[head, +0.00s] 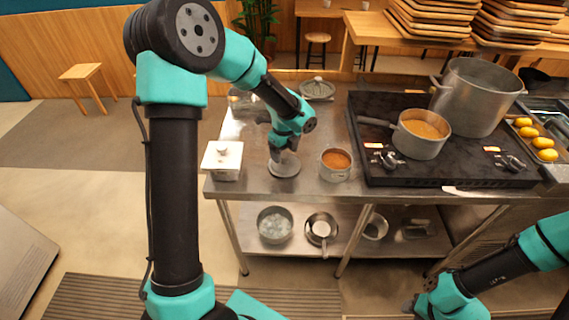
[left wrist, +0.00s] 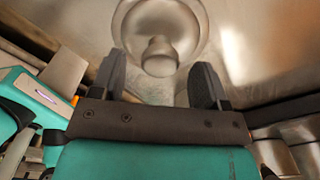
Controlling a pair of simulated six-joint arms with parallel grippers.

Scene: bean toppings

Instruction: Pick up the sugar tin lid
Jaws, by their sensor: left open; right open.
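The round metal sugar tin lid (head: 284,167) lies flat on the steel counter, left of an open tin of brown contents (head: 336,164). In the left wrist view the lid (left wrist: 184,22) shows its round knob (left wrist: 160,56) close to the space between my fingertips. My left gripper (head: 283,154) points down just above the lid, partly hiding it in the head view. It is open, with one finger on each side of the knob in the left wrist view (left wrist: 160,72); contact cannot be told. My right gripper (head: 411,304) is open at the lower right, away from the counter.
A white square box with a knob (head: 222,161) stands left of the lid. The black stove (head: 365,108) with a saucepan (head: 420,145) and large pot (head: 470,100) is to the right. A grey lidded dish (head: 317,88) sits behind. Bowls rest on the lower shelf.

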